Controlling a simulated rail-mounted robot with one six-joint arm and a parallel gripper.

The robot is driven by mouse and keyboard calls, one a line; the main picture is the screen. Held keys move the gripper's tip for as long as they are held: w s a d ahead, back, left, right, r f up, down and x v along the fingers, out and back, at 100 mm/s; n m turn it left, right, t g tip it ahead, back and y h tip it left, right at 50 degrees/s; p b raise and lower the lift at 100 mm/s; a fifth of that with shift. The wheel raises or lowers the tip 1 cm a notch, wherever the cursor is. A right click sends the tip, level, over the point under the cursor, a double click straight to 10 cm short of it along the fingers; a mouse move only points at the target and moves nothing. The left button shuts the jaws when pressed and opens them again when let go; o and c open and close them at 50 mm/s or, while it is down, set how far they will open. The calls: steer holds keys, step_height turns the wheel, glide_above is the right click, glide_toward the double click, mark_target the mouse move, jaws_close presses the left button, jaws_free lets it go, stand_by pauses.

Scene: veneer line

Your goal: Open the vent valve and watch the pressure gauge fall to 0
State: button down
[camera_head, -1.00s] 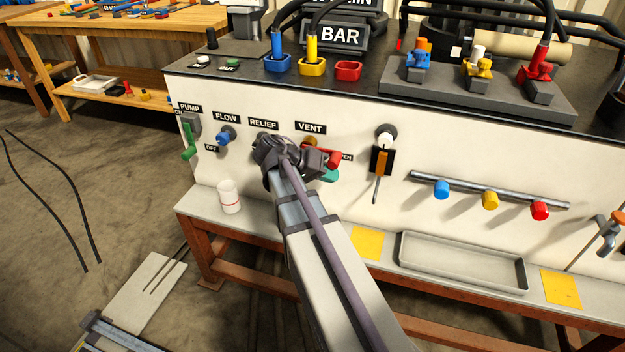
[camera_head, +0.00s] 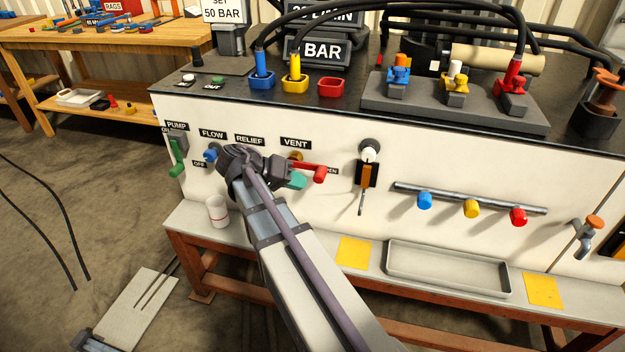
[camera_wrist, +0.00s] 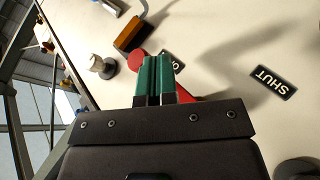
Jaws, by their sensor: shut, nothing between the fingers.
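The vent valve has a brass stem (camera_head: 296,156) under the VENT label (camera_head: 296,142) on the white panel. Its red lever (camera_head: 319,173) points right, close to the partly hidden OPEN label (camera_head: 332,171). My gripper (camera_head: 297,181), with teal fingers, is shut and empty just below and left of the lever's end. In the wrist view the shut fingers (camera_wrist: 154,80) overlap the red lever (camera_wrist: 137,59); I cannot tell whether they touch it. The SHUT label (camera_wrist: 270,82) is apart to the right. No dial gauge shows; a BAR sign (camera_head: 320,50) is partly covered by hoses.
A green pump lever (camera_head: 176,157) and a blue flow knob (camera_head: 210,154) are left of my arm. A hanging switch with an orange part (camera_head: 367,173) is right of the valve. A white cup (camera_head: 217,211) and a grey tray (camera_head: 447,268) stand on the ledge below.

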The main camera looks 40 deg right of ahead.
steer(key=p+v, duration=0.1)
steer(key=v, duration=0.3)
steer(key=shift+w+a+r, duration=0.2)
steer(key=shift+a, duration=0.15)
steer(key=s+a+f+n+t+y, duration=0.35)
steer(key=s+a+n+y, duration=0.2)
steer(key=a, duration=0.35)
steer(key=s+a+f+n+t+y, duration=0.2)
steer(key=s+a+f+n+y, duration=0.3)
steer(key=a, duration=0.4)
step_height(320, 180, up, 23)
steer(key=w+p, duration=0.2)
steer(key=p, duration=2.1)
steer(key=shift+p, duration=0.35)
